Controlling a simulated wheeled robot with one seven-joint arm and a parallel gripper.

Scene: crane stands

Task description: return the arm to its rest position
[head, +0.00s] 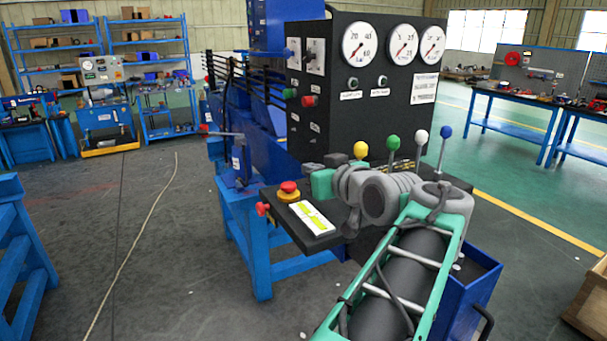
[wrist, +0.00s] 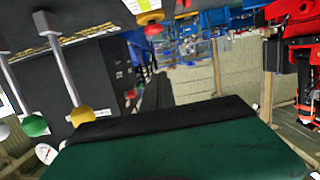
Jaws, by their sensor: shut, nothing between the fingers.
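My arm reaches from the lower right of the head view towards the black control stand. My gripper (head: 322,183) is a green end at the left of the grey wrist joints, above the panel's ledge and behind the red stop button. In the wrist view its green and black body (wrist: 175,125) fills the bottom; it is shut and empty. The yellow-knobbed lever (head: 361,150) stands just behind my wrist, and the yellow knob (wrist: 82,115) also shows at the left of the wrist view.
Levers with green (head: 393,142), white (head: 421,137) and blue (head: 446,131) knobs stand near my arm. The red stop button (head: 289,187) and a white-green label (head: 312,219) are on the ledge. A blue bin (head: 480,290) is at lower right. Floor at left is open.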

